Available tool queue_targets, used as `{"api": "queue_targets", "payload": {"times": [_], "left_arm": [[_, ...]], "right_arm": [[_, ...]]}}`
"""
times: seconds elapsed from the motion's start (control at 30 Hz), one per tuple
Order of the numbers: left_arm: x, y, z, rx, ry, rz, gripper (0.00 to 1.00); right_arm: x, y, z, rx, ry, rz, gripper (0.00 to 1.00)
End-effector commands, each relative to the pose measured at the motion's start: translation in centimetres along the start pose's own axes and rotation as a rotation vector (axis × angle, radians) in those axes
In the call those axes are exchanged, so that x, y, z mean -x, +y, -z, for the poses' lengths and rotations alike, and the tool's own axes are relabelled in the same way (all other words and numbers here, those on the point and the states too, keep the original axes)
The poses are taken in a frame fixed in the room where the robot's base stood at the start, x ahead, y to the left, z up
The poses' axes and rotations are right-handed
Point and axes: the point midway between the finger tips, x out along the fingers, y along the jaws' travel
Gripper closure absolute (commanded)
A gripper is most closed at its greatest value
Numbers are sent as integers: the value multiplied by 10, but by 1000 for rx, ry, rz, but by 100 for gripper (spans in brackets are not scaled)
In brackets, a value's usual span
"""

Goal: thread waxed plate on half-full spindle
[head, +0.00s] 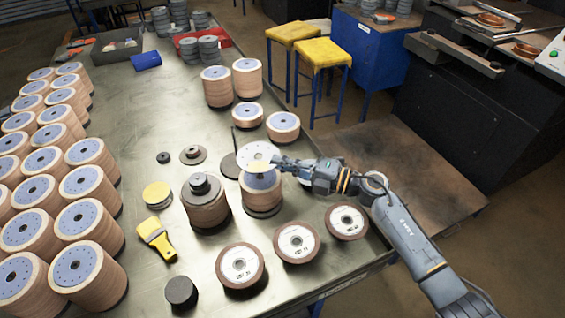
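A pale round plate with a centre hole (257,154) is at my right gripper (277,162), which appears shut on its right edge. The plate is above a stack of tan discs with a blue-grey top (262,198) on a dark round base. The plate overlaps the back of this stack in view. I cannot tell whether a spindle tip passes through its hole, and any gap below it is hard to judge. A yellow-topped round stack (157,194) lies further left. My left gripper is not in view.
A disc stack with a grey weight on top (206,208) stands just left. Several labelled discs (297,242) line the table's front right. Tall disc stacks (90,270) crowd the left side.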

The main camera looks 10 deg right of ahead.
Motion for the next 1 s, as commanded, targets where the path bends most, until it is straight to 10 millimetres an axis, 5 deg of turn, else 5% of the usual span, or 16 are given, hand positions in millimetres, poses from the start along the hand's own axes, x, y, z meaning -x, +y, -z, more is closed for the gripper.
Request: {"api": "queue_targets", "payload": {"times": [1.0], "left_arm": [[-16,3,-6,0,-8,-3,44]], "right_arm": [[0,-19,0,1,-1,0,100]]}}
